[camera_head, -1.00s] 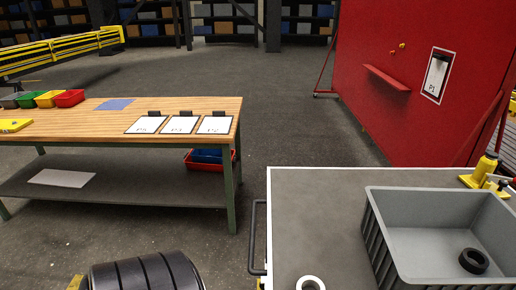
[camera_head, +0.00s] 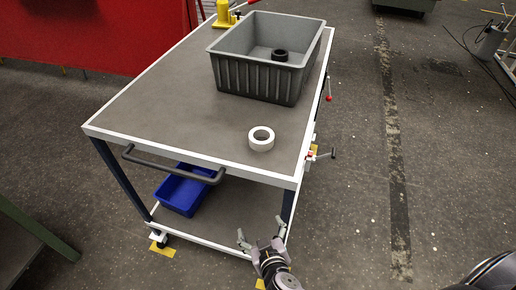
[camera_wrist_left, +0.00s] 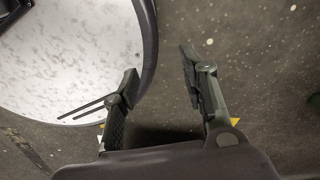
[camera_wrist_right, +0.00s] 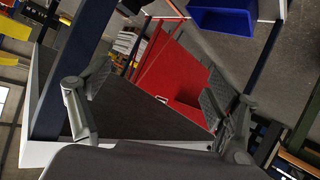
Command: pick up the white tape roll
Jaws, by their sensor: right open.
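The white tape roll (camera_head: 261,138) lies flat on the grey top of the cart (camera_head: 180,100), near its front right corner, in the head view. My right gripper (camera_head: 262,240) is open and empty, in front of the cart and below the level of its top, apart from the roll. In the right wrist view its fingers (camera_wrist_right: 155,105) are spread with nothing between them, and the roll does not show. My left gripper (camera_wrist_left: 160,95) shows in the left wrist view with its fingers apart and bare floor between them.
A grey bin (camera_head: 265,75) with a black roll (camera_head: 280,55) inside stands behind the white roll. A yellow jack-like tool (camera_head: 224,14) is at the far edge. A handle (camera_head: 170,166) juts from the cart's front. A blue bin (camera_head: 183,190) sits on the lower shelf.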

